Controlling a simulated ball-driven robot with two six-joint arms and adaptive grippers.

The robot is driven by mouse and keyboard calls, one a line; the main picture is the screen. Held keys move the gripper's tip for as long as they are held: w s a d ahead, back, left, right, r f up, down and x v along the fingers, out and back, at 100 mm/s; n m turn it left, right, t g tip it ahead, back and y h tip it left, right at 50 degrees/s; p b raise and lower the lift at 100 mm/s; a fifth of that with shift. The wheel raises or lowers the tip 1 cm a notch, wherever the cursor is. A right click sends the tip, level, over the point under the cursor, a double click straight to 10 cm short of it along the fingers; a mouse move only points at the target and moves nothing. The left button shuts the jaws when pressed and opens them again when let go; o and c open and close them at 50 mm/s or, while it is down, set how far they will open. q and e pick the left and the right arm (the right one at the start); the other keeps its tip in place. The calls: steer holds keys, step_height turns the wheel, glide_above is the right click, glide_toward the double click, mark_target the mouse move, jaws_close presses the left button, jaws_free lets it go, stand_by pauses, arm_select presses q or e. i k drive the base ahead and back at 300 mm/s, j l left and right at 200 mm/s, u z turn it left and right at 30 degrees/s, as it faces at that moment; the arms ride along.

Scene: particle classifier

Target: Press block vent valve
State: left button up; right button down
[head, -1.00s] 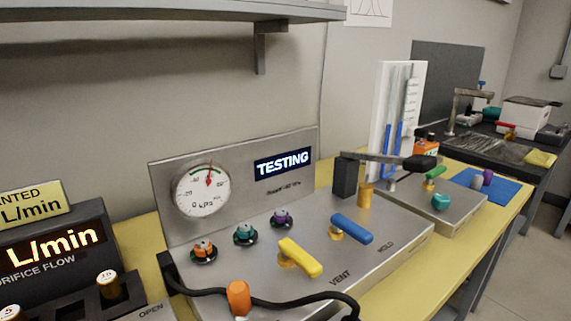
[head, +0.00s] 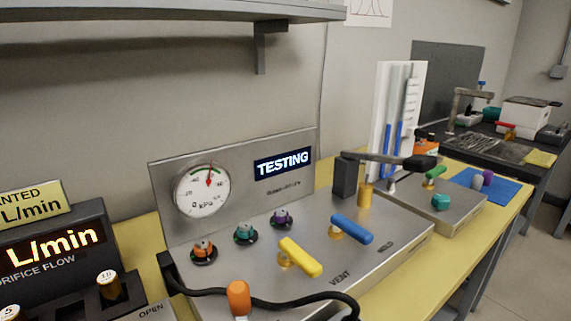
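The metal test block (head: 290,300) sits on the yellow bench in the head view. A yellow lever handle (head: 300,257) stands on its top beside the printed word VENT, slanting down to the right. A blue lever handle (head: 351,229) sits behind it to the right, near the printed word HOLD. The upright panel carries a round pressure gauge (head: 203,191) and a lit display (head: 283,163) reading TESTING. Neither of my grippers shows in the view.
Orange, teal and purple fittings (head: 245,233) line the block's back. An orange knob (head: 238,297) and black hose (head: 300,303) lie at the front. A black lever arm (head: 385,159) reaches over the right side. A flow display box (head: 50,250) stands left; a manometer (head: 397,120) stands behind right.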

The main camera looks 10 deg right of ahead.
mark_target(290, 251)
steer(key=k+u, duration=0.25)
steer(key=k, duration=0.15)
steer(key=k+j+u, duration=0.5)
steer(key=k, duration=0.2)
steer(key=l, duration=0.1)
